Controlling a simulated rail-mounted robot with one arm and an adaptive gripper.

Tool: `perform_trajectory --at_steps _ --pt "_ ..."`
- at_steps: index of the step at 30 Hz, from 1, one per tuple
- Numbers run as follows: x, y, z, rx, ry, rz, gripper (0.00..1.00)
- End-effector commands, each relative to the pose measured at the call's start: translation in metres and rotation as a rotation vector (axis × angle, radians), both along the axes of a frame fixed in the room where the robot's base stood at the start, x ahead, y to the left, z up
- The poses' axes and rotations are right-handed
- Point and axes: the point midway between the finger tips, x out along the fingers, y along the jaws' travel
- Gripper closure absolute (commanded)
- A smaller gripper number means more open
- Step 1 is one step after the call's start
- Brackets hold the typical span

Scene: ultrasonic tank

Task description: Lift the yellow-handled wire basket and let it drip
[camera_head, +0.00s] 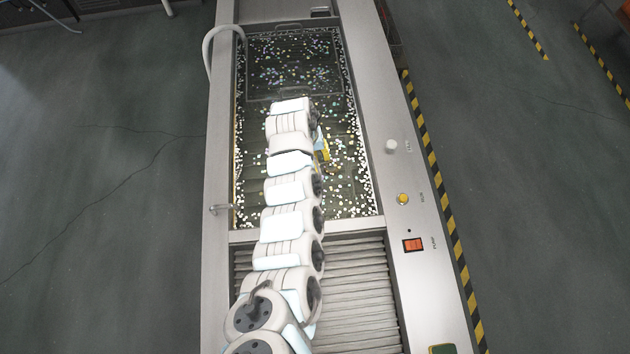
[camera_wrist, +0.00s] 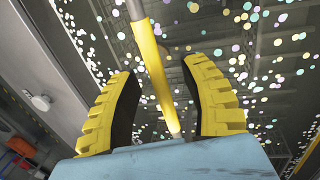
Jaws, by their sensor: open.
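The yellow handle bar (camera_wrist: 152,62) of the wire basket shows in the wrist view, running from the top edge down between my fingers. Its upper end is pale grey. My gripper (camera_wrist: 162,72) is open, with one yellow, black-padded finger on each side of the bar. Gaps show between the bar and both fingers. In the head view my arm reaches over the tank and hides most of the basket below it. A small yellow patch (camera_head: 323,151) shows beside the arm's end; I cannot tell whether it is finger or handle.
The tank (camera_head: 362,150) holds liquid dotted with pale floating specks. A mesh shape (camera_head: 290,85) lies at its far end. A hooked pipe (camera_head: 210,45) bends over the left rim. A slatted section (camera_head: 360,290) is at the near end. The right rim carries a yellow button (camera_head: 403,198) and red switch (camera_head: 413,245).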

Motion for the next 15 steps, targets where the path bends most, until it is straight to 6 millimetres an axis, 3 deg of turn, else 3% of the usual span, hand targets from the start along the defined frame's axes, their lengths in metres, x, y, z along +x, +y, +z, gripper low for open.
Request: perform_trajectory --at_steps 6,11,15 --pt "-0.0001 -0.0001 -0.0004 0.000 0.000 0.000 0.57" --pt "-0.0001 -0.0001 -0.0004 0.000 0.000 0.000 1.00" --pt "0.0000 -0.0004 0.0002 -0.001 0.000 -0.001 1.00"
